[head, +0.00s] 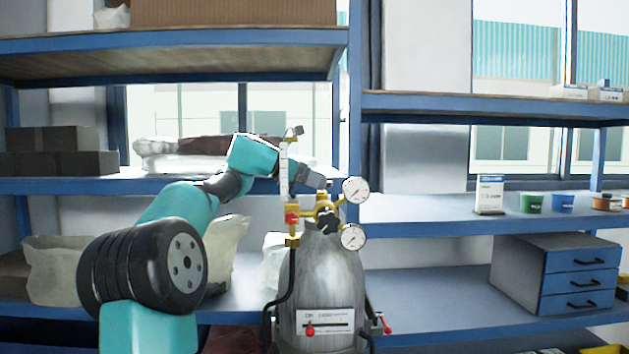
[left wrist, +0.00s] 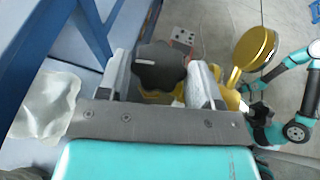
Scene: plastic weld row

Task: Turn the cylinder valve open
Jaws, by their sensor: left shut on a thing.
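The grey gas cylinder (head: 322,275) stands upright in front of the blue shelves in the head view. On its top are a brass regulator, two round white gauges (head: 354,190) and a black star-shaped valve knob (head: 327,221). My left gripper (head: 322,186) reaches over the cylinder top from the left and behind the flowmeter tube. In the left wrist view the black knob (left wrist: 158,68) lies between the two grey fingers of my left gripper (left wrist: 163,85), which is shut on it. A brass gauge body (left wrist: 254,48) is right of the fingers. My right gripper is not clearly visible.
A clear flowmeter tube (head: 284,168) and a black hose (head: 286,285) stand close to my left arm. Blue shelves (head: 430,230) behind hold boxes, bags, small tubs and a drawer unit (head: 555,272).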

